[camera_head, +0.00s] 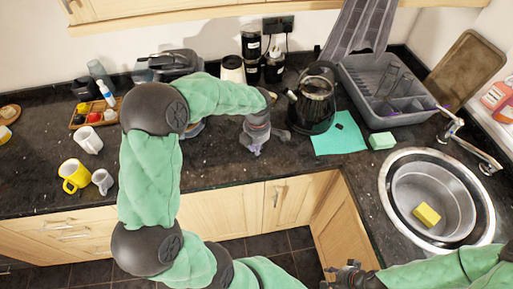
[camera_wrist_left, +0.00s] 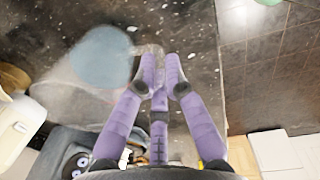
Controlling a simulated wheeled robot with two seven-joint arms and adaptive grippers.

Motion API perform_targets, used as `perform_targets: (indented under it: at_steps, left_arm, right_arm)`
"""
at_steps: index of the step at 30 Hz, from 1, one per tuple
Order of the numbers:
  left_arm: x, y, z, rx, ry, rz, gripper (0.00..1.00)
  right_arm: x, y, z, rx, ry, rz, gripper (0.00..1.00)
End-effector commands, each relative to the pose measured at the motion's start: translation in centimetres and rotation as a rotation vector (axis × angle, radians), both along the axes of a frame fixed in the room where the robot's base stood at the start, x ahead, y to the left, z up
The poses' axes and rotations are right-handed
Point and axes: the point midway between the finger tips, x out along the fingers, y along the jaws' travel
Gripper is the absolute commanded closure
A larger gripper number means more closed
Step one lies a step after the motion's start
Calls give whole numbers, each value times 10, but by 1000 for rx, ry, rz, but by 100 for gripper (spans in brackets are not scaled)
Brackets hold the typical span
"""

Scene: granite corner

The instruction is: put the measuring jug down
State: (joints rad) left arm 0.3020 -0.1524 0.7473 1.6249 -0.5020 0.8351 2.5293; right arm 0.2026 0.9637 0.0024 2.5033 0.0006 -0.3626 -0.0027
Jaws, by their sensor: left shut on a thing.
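My left gripper (camera_head: 257,150) is over the dark counter in the middle of the head view. In the left wrist view its purple fingers (camera_wrist_left: 160,85) close together on a clear, see-through part. This looks like the handle of the measuring jug, whose clear body seems to lie around a pale blue disc (camera_wrist_left: 102,55) left of the fingers. I cannot make out the jug in the head view, and cannot tell whether its base touches the counter. My right gripper (camera_head: 345,272) is dark and small at the bottom edge; its jaws are unclear.
Mugs (camera_head: 75,176) and a wooden tray (camera_head: 75,122) are at left.

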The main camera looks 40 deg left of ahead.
Motion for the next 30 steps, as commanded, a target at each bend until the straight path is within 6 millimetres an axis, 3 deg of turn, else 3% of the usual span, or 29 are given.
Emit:
perform_targets:
  at_steps: [11, 12, 14, 15, 26, 30]
  left_arm:
    - [1, 1, -4, 1, -4, 1, 100]
    - [0, 0, -5, 0, -1, 1, 86]
    - [0, 0, -4, 0, -1, 1, 69]
    - [0, 0, -4, 0, -2, 1, 65]
    - [0, 0, -2, 0, -3, 1, 65]
    - [1, 0, 10, 2, -6, 2, 65]
  right_arm:
    - [0, 0, -4, 0, 0, 0, 60]
    - [0, 0, -4, 0, 0, 0, 60]
    - [0, 0, -3, 0, 0, 0, 60]
    - [0, 0, -3, 0, 0, 0, 60]
    - [0, 0, -1, 0, 0, 0, 60]
    - [0, 0, 2, 0, 0, 0, 60]
